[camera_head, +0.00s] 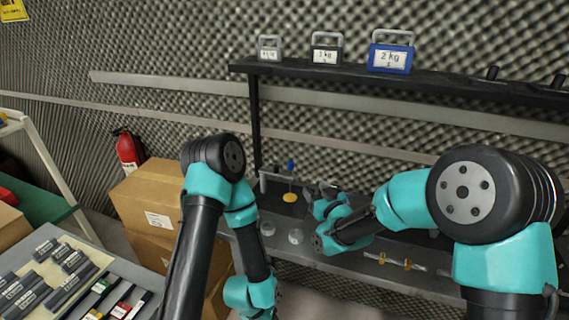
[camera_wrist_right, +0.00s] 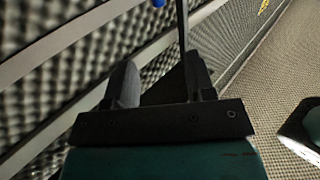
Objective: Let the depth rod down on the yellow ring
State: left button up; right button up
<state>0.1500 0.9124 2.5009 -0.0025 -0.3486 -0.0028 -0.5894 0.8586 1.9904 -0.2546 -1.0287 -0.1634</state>
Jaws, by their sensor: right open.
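A small stand (camera_head: 264,182) is at the back of the grey bench. A blue knob (camera_head: 291,165) tops a thin upright rod, which I take as the depth rod, beside the stand. The yellow ring (camera_head: 290,198) shows below the blue knob; I cannot tell whether the rod touches it. My right gripper (camera_head: 318,189) is open just right of the rod. In the right wrist view the fingers (camera_wrist_right: 160,85) are apart, with a thin dark bar (camera_wrist_right: 183,25) seen between or beyond them, and the blue knob (camera_wrist_right: 158,3) at the top edge. My left gripper is not in view.
Glass pieces (camera_head: 296,236) stand on the bench in front of the ring, and brass-coloured parts (camera_head: 407,264) lie farther right. A dark shelf (camera_head: 480,83) above holds weights, including a blue 2 kg one (camera_head: 391,54). Cardboard boxes (camera_head: 150,198) stand at left.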

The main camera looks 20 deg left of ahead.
aim_at(291, 169)
jog(key=shift+w+a, duration=0.1)
jog(key=x, duration=1.7)
jog(key=shift+c, duration=0.3)
jog(key=c, duration=0.7)
jog(key=shift+f, duration=1.45)
jog(key=o, duration=0.8)
jog(key=shift+c, duration=0.2)
